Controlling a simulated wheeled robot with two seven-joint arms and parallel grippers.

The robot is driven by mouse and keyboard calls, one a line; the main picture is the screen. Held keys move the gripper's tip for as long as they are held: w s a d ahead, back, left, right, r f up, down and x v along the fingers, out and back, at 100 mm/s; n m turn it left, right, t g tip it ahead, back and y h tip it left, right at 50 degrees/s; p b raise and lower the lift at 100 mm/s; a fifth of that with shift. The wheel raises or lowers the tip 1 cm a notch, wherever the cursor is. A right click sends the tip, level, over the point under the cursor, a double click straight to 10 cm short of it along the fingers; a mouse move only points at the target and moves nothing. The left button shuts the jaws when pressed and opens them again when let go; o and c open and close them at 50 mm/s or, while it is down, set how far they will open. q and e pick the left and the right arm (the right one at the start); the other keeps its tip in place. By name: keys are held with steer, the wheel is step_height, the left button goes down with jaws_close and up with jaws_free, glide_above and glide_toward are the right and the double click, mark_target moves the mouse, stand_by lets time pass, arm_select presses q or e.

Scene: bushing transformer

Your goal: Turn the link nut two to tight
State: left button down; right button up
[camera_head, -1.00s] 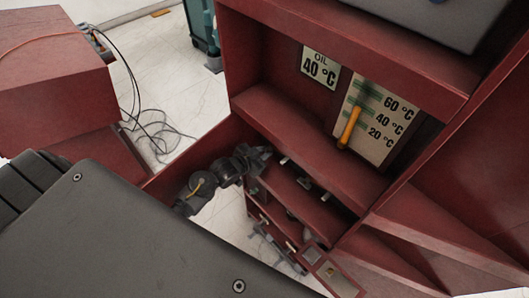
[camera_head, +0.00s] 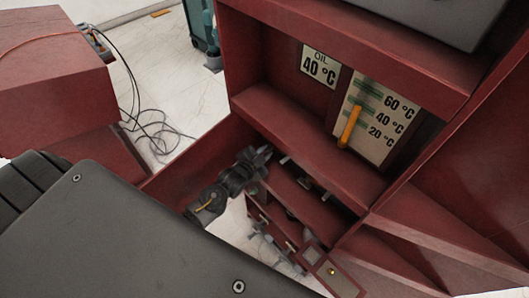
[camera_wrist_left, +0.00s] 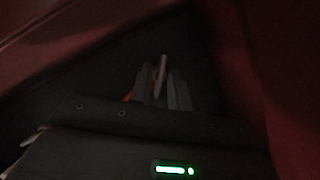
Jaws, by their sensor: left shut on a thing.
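My left gripper (camera_head: 262,155) reaches into the lower part of the red cabinet, at the left end of a row of small metal fittings. In the left wrist view its two grey fingers (camera_wrist_left: 162,88) are shut on a thin pale part (camera_wrist_left: 161,70), which I take for a link nut; which number it bears cannot be read. That view is very dark, and the nut's seat and thread are hidden. In the head view the fingers cover the held part. My right gripper is not in view.
The red cabinet (camera_head: 265,110) has a sloping red wall at right and an upper ledge. An oil label (camera_head: 320,67) and a temperature scale (camera_head: 378,118) with a yellow pointer (camera_head: 349,127) are above the fittings. Black cables (camera_head: 150,130) lie on the floor at left.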

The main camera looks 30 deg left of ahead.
arm_select(q)
steer(key=m+t, duration=0.1)
steer(key=m, duration=0.1)
steer(key=m+y, duration=0.1)
steer(key=m, duration=0.1)
steer(key=shift+d+f+t, duration=0.1)
steer(key=shift+f+t, duration=0.1)
steer(key=shift+t, duration=0.2)
steer(key=m+t+y+b, duration=0.1)
steer(key=m, duration=0.3)
steer(key=shift+t, duration=0.4)
steer(key=shift+m, duration=0.4)
steer(key=c, duration=1.6)
jaws_free()
steer(key=shift+s+f, duration=0.1)
steer(key=s+b, duration=0.1)
steer(key=s, duration=0.9)
steer(key=shift+s+d, duration=0.3)
steer(key=shift+d, duration=0.05)
